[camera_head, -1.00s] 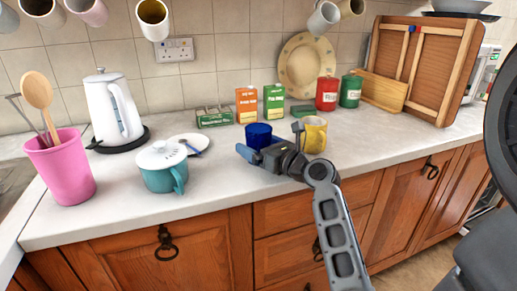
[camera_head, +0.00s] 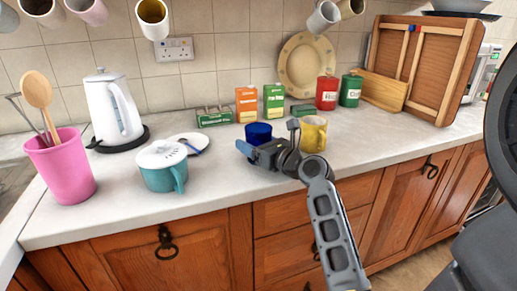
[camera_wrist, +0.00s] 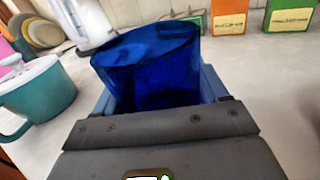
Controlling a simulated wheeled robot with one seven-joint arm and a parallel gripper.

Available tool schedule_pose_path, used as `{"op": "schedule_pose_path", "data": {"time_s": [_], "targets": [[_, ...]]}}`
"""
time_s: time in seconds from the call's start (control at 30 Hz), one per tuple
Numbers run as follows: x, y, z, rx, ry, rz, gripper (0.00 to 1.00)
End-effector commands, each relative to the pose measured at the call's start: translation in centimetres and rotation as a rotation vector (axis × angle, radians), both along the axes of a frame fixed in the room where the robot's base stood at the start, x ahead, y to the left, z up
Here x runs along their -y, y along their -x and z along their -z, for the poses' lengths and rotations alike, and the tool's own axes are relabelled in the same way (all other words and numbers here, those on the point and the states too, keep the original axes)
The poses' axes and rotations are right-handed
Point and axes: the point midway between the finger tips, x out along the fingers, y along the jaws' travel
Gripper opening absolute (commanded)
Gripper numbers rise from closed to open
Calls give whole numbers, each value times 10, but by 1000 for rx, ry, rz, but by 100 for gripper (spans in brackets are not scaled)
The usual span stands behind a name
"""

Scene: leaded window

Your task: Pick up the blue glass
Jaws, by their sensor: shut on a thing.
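The blue glass (camera_head: 258,133) is on the white counter near its middle, its lower part hidden behind my gripper in the head view. In the wrist view the blue glass (camera_wrist: 150,66) stands upright and tilts slightly in the picture, filling the space between the fingers. My gripper (camera_head: 252,147) reaches in from the front right and is shut on the glass; it also shows in the wrist view (camera_wrist: 160,100). Whether the glass base touches the counter is hidden.
A yellow mug (camera_head: 313,134) stands close right of my gripper. A teal lidded pot (camera_head: 162,170) and a plate with a spoon (camera_head: 190,144) are to the left. Orange (camera_head: 246,105) and green (camera_head: 273,103) boxes stand behind. The counter front is clear.

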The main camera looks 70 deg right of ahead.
Motion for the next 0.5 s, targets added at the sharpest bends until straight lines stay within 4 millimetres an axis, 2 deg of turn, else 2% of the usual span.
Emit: {"op": "schedule_pose_path", "data": {"time_s": [0.1,0.5], "targets": [[0,0,-1,1,0,0,31],[0,0,-4,1,2,0,31]]}}
